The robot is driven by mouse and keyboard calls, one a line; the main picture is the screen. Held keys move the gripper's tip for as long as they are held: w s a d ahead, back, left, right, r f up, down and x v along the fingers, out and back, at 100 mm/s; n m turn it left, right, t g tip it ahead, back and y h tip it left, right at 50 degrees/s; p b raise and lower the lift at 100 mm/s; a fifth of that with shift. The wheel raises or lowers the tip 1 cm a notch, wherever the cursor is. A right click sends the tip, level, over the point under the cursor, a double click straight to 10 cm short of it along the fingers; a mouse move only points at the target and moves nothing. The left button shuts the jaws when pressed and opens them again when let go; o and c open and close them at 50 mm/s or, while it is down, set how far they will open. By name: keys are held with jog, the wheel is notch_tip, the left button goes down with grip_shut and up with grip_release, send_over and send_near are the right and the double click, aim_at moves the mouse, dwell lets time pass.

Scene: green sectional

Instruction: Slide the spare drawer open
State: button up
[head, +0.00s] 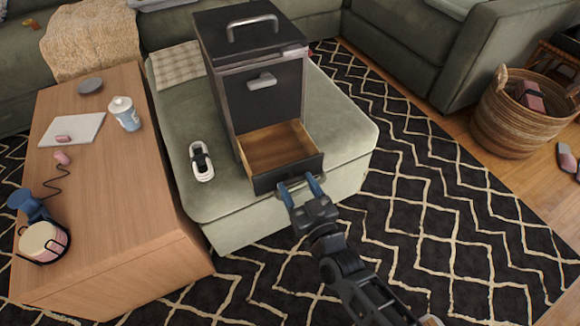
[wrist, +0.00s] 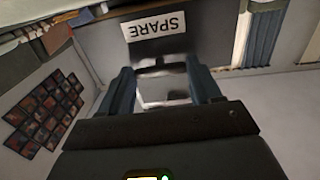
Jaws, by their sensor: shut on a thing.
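The dark cabinet (head: 262,95) stands on the green ottoman. Its lower drawer (head: 278,148) is pulled out, showing a bare, empty wooden inside. In the wrist view the dark drawer front carries a white SPARE label (wrist: 156,26), seen upside down. My gripper (head: 300,185) is at the drawer front, with its blue fingers on either side of the metal handle (wrist: 158,70), shut on it. The fingers partly hide the handle in the head view. The upper drawer is closed, with its own grey handle (head: 262,81).
A wicker basket (head: 515,125) stands right. Patterned rug is clear in front.

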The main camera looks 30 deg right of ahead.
jog(key=shift+s, duration=0.25)
jog(key=o, duration=1.5)
jog(key=s, duration=0.7)
jog(key=shift+s+a+p, duration=0.3)
jog(key=shift+s+p, duration=0.05)
jog(key=shift+p, duration=0.05)
